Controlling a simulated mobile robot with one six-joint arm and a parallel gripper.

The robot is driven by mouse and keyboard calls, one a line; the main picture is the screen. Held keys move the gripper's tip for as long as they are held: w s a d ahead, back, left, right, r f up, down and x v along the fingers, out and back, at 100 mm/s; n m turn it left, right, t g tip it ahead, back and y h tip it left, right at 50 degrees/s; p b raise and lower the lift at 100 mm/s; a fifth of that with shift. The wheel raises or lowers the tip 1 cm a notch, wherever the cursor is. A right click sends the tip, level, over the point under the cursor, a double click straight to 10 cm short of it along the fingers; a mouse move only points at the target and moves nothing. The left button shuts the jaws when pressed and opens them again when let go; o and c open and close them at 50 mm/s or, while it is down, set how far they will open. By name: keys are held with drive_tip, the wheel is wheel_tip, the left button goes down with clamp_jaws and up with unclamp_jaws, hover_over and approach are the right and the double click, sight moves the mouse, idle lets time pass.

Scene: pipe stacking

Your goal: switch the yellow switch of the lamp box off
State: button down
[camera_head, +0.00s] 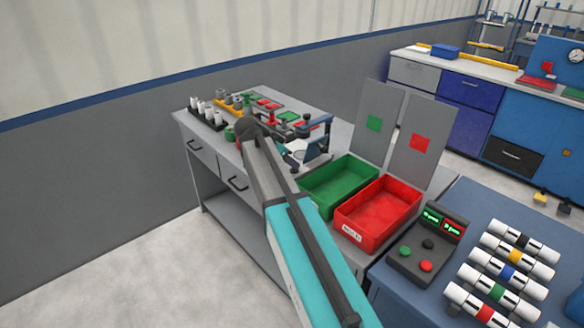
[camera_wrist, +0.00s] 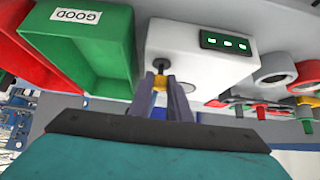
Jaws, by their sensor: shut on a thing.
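In the wrist view the white lamp box (camera_wrist: 205,68) stands in the upper middle. Its dark panel (camera_wrist: 226,42) shows three lit green lights. A black knob (camera_wrist: 159,64) and the small yellow switch (camera_wrist: 160,80) are on the box's near side. My gripper (camera_wrist: 166,82) is shut on the yellow switch, its grey fingers at either side of it and partly hiding it. In the head view my arm crosses the bench and hides the gripper and the switch.
A green bin (camera_head: 340,186) marked GOOD in the wrist view is beside the lamp box, with a red bin (camera_head: 378,214) beyond it. Pipe parts and rings (camera_wrist: 275,70) lie on the other side. A button box (camera_head: 428,250) and several banded pipes are on the blue table.

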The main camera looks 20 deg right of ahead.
drive_tip(key=shift+s+a+f+t+h+b, duration=0.2)
drive_tip(key=shift+a+t+h+b, duration=0.3)
drive_tip(key=shift+h+b, duration=0.55)
drive_tip(key=shift+b, duration=0.35)
drive_tip(key=shift+d, duration=0.1)
drive_tip(key=c, duration=1.6)
unclamp_jaws()
drive_tip(key=shift+c, duration=0.2)
drive_tip(key=b+v, duration=0.1)
drive_tip(key=v, duration=1.3)
drive_tip(key=shift+d+r, duration=0.1)
drive_tip(key=shift+d, duration=0.05)
